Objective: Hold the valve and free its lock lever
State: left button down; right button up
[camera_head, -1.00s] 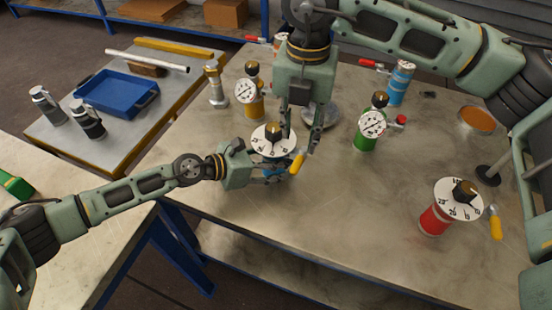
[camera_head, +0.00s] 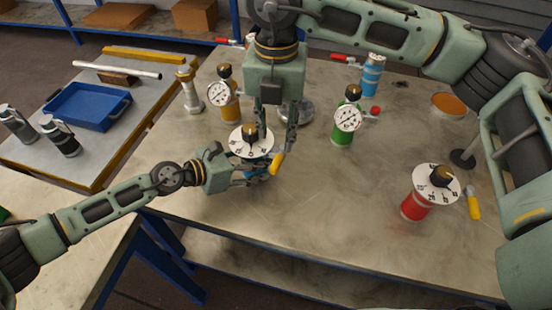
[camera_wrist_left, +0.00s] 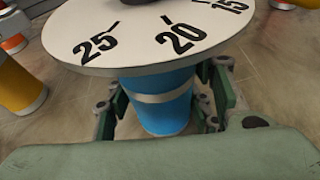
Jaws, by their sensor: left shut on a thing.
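The held valve has a blue body (camera_wrist_left: 160,95) with a pale band. Its white numbered dial (camera_head: 250,141) has a dark knob on top. A yellow-handled lock lever (camera_head: 277,163) sticks out at the dial's right side. My left gripper (camera_head: 257,171) is shut around the blue body below the dial, with a finger on each side in the left wrist view. My right gripper (camera_head: 277,143) points down just behind the lever. Its fingers are apart, and one tip is close to the lever; whether they touch is unclear.
A red valve (camera_head: 415,205) with a similar dial and yellow lever stands at right. Green (camera_head: 343,130), yellow (camera_head: 228,105) and blue (camera_head: 371,78) fittings stand farther back. The table front is clear. A blue tray (camera_head: 88,106) lies on the left bench.

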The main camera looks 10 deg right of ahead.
aim_at(277, 162)
dwell(0.4)
jog(key=shift+o, duration=0.5)
jog(key=shift+r+m, duration=1)
notch_tip(277, 162, down, 12)
jog(key=shift+r, duration=0.1)
jog(key=shift+c, duration=0.3)
grip_shut()
